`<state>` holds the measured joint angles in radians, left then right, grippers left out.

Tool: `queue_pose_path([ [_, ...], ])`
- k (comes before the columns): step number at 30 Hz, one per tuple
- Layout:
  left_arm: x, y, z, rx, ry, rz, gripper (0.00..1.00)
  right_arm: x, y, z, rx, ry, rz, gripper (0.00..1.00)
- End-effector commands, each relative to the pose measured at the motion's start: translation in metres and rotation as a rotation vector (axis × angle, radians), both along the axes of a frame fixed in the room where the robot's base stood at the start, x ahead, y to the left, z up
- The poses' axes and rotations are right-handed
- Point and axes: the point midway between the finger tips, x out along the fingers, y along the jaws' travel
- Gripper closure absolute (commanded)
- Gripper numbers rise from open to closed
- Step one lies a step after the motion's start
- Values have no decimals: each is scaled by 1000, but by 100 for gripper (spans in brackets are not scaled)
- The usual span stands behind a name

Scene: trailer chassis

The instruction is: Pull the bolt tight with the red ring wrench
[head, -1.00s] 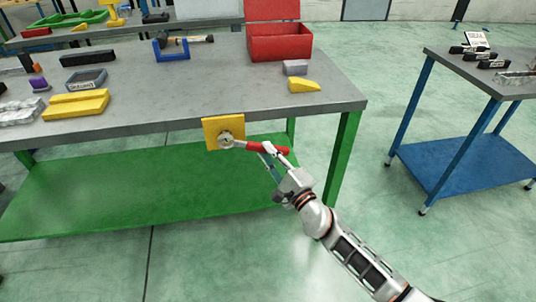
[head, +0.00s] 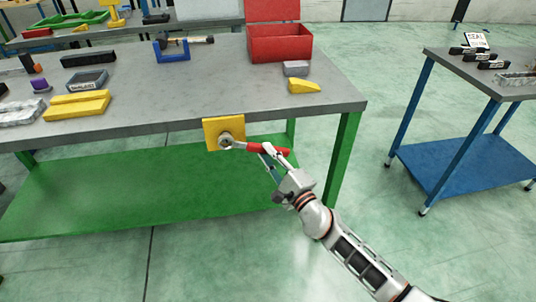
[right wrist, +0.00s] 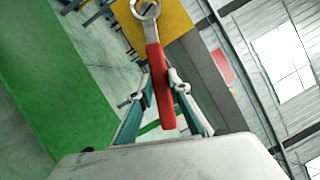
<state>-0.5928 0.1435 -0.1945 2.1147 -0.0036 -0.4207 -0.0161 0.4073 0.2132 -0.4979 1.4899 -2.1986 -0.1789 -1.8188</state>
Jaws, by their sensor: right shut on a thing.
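The red ring wrench (head: 266,149) reaches from my right gripper leftward to a yellow plate (head: 211,136) on the front edge of the workbench. Its ring end is at the bolt (head: 226,141) on that plate; whether it is fully seated I cannot tell. My right gripper (head: 275,152) is shut on the red handle. In the right wrist view the handle (right wrist: 154,75) runs between the two fingers (right wrist: 160,92), with the ring at the top in front of the yellow plate (right wrist: 172,22). My left gripper is out of view.
The grey workbench top (head: 200,95) carries a red toolbox (head: 280,48), a yellow wedge (head: 304,86), a blue holder (head: 171,53) and yellow blocks (head: 76,105). A green shelf (head: 110,200) lies below. A blue-legged table (head: 440,150) stands at right, with open floor between.

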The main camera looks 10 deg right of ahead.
Motion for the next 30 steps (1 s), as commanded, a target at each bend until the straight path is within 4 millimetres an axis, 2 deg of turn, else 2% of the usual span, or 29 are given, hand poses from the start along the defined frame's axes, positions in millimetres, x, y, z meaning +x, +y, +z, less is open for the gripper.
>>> queue_pose_path([
  [6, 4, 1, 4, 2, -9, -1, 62, 1, 0, 3, 1, -4, -1, 100],
  [30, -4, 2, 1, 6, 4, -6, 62, 1, 0, 2, 1, -4, 0, 100],
])
